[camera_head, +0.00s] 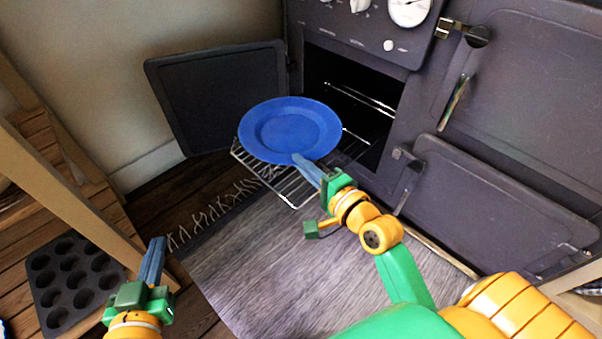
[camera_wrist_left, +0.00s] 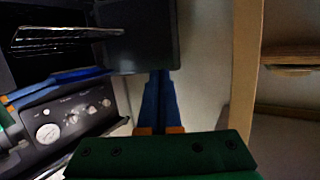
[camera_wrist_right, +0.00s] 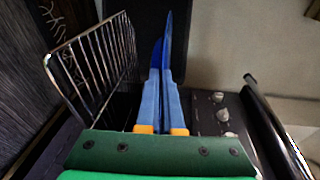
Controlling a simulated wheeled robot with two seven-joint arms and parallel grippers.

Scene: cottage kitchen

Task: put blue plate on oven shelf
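The round blue plate (camera_head: 288,128) is over the pulled-out wire oven shelf (camera_head: 293,188), in front of the oven opening. My right gripper (camera_head: 303,163) is shut on the plate's near rim. The right wrist view shows the plate (camera_wrist_right: 167,40) edge-on between the fingers (camera_wrist_right: 161,95). The shelf (camera_wrist_right: 95,65) is to the left there; whether plate and shelf touch is hard to tell. The left wrist view shows the plate (camera_wrist_left: 58,80) edge-on and the shelf (camera_wrist_left: 60,40). My left gripper (camera_head: 154,258) is empty, its fingers (camera_wrist_left: 159,98) together, low at the left.
The open oven door (camera_head: 215,95) stands left of the oven opening (camera_head: 365,95). Another closed oven door (camera_head: 490,205) is at the right. A muffin tin (camera_head: 70,275) lies on a wooden shelf unit (camera_head: 25,235) at the left. A grey rug (camera_head: 270,265) covers the floor.

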